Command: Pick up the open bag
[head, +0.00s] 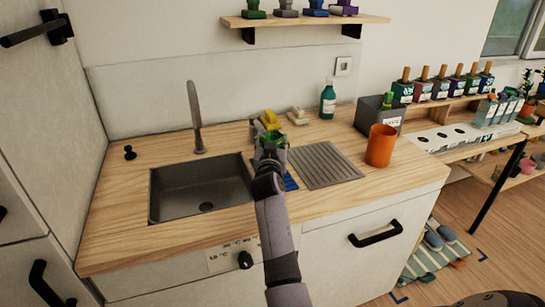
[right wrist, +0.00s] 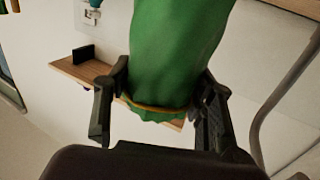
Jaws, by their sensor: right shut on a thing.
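The bag is a green, cloth-like thing (right wrist: 175,45) with a thin orange-brown edge, large in the right wrist view. My right gripper (right wrist: 164,72) has one finger on each side of it and is shut on it. In the head view only a small green part (head: 271,134) shows at the end of my right gripper (head: 270,146), over the counter between sink and drainer. My arm hides much of it there. I cannot see the bag's opening clearly. My left gripper is not in view.
The sink (head: 177,196) with its tall tap (head: 195,118) is to the left. A ribbed drainer (head: 325,166), orange cup (head: 380,146), grey bin (head: 366,113) and teal bottle (head: 328,102) are to the right. A yellow thing (head: 270,118) lies behind. A shelf (head: 305,20) hangs above.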

